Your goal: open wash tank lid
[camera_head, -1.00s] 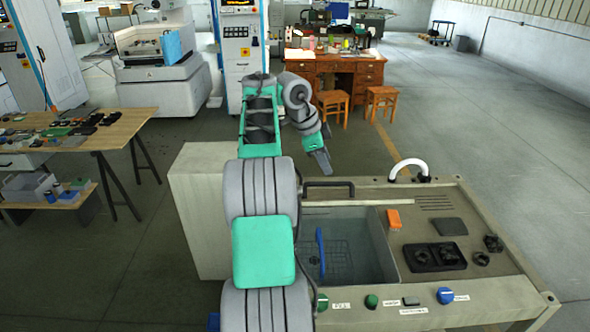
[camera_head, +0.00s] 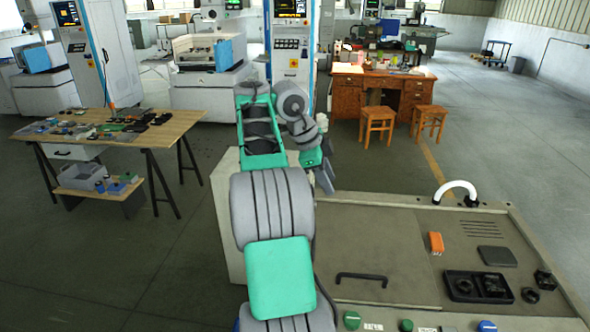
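The wash tank (camera_head: 480,228) is a grey-beige bench unit at the lower right. Its flat lid (camera_head: 375,240) lies down over the tank opening, and the basin inside is hidden. A dark bar handle (camera_head: 361,277) stands on the lid near its front edge. My gripper (camera_head: 326,183) hangs beyond the lid's back left corner, apart from the handle. Its fingers are small and seen from behind, so I cannot tell whether they are open or shut. No object shows in them.
On the tank's top right are a white curved pipe (camera_head: 456,186), an orange item (camera_head: 436,242) and a black tray (camera_head: 476,286). A wooden table (camera_head: 165,135) with small parts stands left. A desk (camera_head: 381,95) and stools are behind.

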